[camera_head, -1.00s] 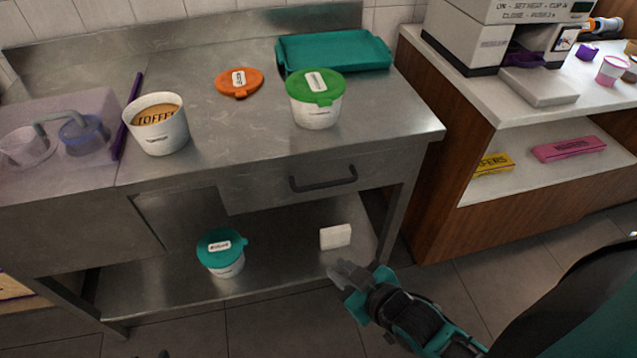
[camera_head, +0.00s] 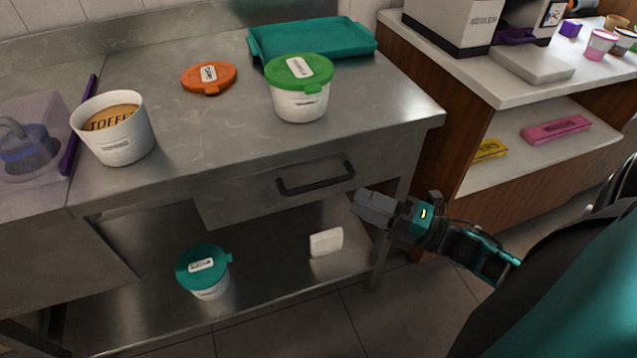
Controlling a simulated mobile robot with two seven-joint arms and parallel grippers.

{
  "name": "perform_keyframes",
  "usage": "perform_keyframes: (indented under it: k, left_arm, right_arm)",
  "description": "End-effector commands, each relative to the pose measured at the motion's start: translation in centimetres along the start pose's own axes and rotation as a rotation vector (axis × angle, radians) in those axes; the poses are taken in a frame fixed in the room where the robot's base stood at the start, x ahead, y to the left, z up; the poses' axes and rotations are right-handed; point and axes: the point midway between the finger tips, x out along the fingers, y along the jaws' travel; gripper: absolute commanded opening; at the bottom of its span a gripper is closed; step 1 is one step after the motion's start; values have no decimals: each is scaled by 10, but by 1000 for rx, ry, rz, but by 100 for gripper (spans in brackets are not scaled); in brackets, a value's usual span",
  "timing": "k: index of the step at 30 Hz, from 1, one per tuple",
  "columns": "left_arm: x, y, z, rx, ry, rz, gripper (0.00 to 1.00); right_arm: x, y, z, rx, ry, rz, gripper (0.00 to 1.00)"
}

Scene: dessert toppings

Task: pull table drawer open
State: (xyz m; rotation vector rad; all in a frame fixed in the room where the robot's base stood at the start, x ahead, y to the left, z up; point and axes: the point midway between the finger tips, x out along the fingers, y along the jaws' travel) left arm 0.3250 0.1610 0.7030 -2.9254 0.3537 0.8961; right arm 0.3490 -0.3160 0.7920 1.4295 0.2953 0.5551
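The grey metal table drawer (camera_head: 240,204) sits under the right part of the steel tabletop and looks shut. Its dark bar handle (camera_head: 316,185) runs across the drawer front. My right gripper (camera_head: 360,206) is just right of and a little below the handle in the picture, apart from it. Its grey fingers point left and hold nothing that I can see. They are seen from the side, so the gap between them is hidden. My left gripper is not in view.
On the steel table (camera_head: 200,150) stand a toffee tub (camera_head: 118,143), an orange lid (camera_head: 209,78), a green-lidded tub (camera_head: 299,103) and a teal tray (camera_head: 315,45). A teal-lidded tub (camera_head: 207,284) and a white block (camera_head: 326,242) are on the lower shelf. A wooden counter (camera_head: 440,140) stands at right.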

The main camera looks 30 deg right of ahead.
Motion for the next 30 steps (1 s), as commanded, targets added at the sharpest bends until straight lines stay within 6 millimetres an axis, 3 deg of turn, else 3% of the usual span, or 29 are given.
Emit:
perform_keyframes:
  k: [6, 12, 18, 27, 30]
  left_arm:
    - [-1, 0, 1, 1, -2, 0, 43]
    - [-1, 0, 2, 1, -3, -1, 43]
    - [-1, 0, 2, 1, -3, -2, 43]
    - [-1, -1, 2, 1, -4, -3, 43]
    - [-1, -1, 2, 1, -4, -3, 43]
  right_arm:
    - [49, 2, 1, 0, 0, 5, 38]
    - [82, 0, 0, 3, -1, 1, 38]
    - [96, 0, 0, 4, -1, -1, 38]
    - [98, 0, 0, 5, -1, -1, 38]
    - [98, 0, 0, 5, -1, -1, 28]
